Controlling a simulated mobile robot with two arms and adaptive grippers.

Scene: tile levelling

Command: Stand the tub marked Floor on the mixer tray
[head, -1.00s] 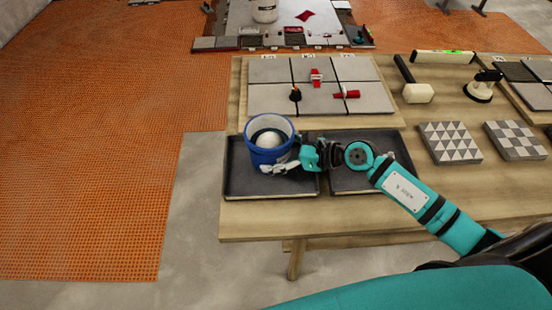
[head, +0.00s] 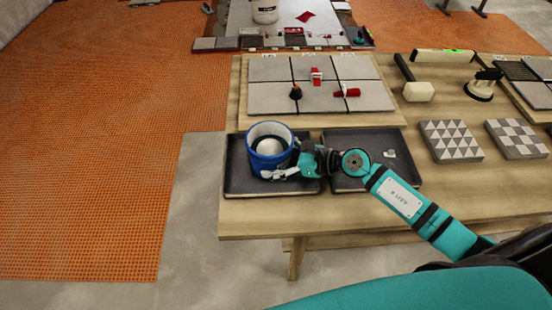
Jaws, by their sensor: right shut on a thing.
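I cannot read any mark on the tub. My right gripper (head: 284,170) is shut on the tub at its lower right side. The tub's base looks to be at or just above the tray floor; I cannot tell whether it touches. A second dark tray (head: 350,183) lies to the right, partly hidden by my right arm. No label tells which is the mixer tray. My left gripper is out of view.
A small pale item (head: 390,154) lies on the right tray. Behind the trays is a board (head: 245,115) with grey tiles, red pieces and a dark cone. A mallet (head: 418,92), a suction lifter (head: 483,86) and patterned tiles (head: 450,141) lie to the right.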

